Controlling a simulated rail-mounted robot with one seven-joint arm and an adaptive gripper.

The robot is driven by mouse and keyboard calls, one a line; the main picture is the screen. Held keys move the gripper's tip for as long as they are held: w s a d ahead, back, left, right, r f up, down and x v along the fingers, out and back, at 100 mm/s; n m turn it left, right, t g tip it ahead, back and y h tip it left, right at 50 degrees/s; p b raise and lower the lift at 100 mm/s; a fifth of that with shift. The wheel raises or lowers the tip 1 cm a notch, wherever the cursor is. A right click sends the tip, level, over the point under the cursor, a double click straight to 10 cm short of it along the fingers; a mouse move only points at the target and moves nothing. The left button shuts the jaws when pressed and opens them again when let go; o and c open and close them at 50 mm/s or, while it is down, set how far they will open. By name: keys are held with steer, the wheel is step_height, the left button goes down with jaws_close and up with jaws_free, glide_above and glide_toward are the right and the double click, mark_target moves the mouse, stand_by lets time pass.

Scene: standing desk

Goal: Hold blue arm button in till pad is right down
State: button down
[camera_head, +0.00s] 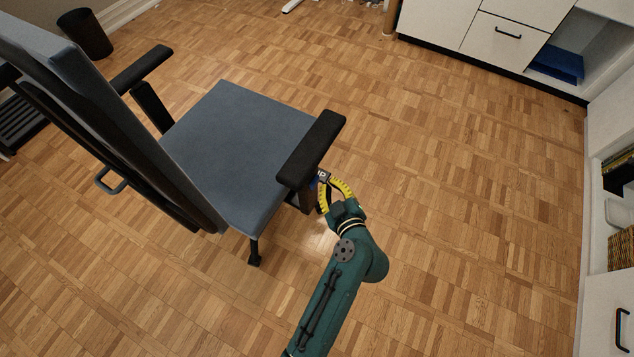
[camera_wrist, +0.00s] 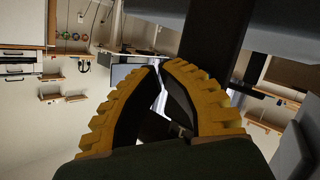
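The office chair has a blue-grey seat (camera_head: 240,145) and black arm pads. The near arm pad (camera_head: 312,150) sits raised above the seat on its post. A small blue patch (camera_head: 313,183) shows under this pad, beside my fingertips; it looks like the arm button, mostly hidden. My gripper (camera_head: 323,178) is at the outer side of the post, just under the pad's edge. In the wrist view its yellow-ribbed fingers (camera_wrist: 160,66) meet at the tips, with nothing seen held. A dark upright, probably the post (camera_wrist: 212,45), stands close to them. I cannot tell whether the tips touch the button.
The other arm pad (camera_head: 142,69) and the tall backrest (camera_head: 105,125) are to the left. White drawers (camera_head: 505,45) stand at the back right and shelves along the right edge. A dark bin (camera_head: 85,34) is at the far left. The wooden floor right of the chair is clear.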

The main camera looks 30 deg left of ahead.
steer(key=shift+d, duration=0.1)
steer(key=d, duration=0.4)
steer(key=shift+w+d, duration=0.2)
steer(key=shift+d, duration=0.2)
stand_by(0.4)
